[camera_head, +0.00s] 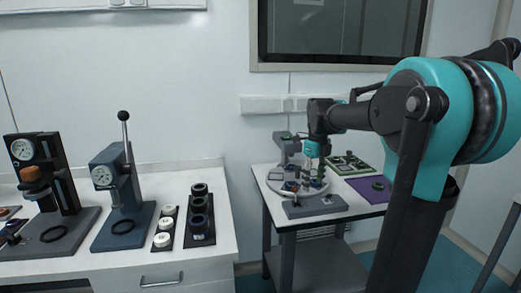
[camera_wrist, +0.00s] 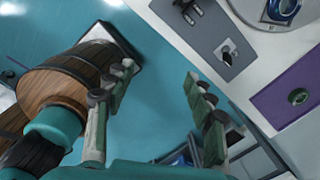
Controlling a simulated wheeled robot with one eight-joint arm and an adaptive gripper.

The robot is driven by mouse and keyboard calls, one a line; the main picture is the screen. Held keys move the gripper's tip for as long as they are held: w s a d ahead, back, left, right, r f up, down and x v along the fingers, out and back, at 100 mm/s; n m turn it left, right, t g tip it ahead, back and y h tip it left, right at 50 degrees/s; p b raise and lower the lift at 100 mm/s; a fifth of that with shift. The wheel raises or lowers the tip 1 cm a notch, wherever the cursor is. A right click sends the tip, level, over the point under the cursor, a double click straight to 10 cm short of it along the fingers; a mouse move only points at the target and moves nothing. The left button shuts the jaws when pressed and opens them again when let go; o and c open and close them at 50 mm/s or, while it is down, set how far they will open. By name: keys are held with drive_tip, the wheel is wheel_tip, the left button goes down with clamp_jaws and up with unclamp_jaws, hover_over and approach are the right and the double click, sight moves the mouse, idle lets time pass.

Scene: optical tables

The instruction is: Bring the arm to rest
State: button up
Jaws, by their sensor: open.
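My arm reaches in from the right in the head view and bends down at the wrist. My gripper (camera_head: 317,176) appears small there, in front of the round plate on the right-hand table, and its fingers are hard to make out against the parts behind. In the wrist view my gripper (camera_wrist: 158,74) shows two fingers spread wide, with nothing between them but the blue floor (camera_wrist: 160,108). The gripper holds nothing.
The right-hand table (camera_wrist: 268,48) carries a grey block (camera_head: 315,206), a round plate (camera_head: 275,176), a purple mat (camera_head: 363,189) and a green board (camera_head: 357,169). The left bench (camera_head: 218,226) bears two gauge presses and two trays of round parts.

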drive_tip(key=s+f+n+t, duration=0.3)
drive_tip(key=s+f+n, duration=1.8)
drive_tip(key=n, duration=0.7)
drive_tip(key=shift+d+f+t, duration=0.3)
drive_tip(key=shift+d, duration=0.1)
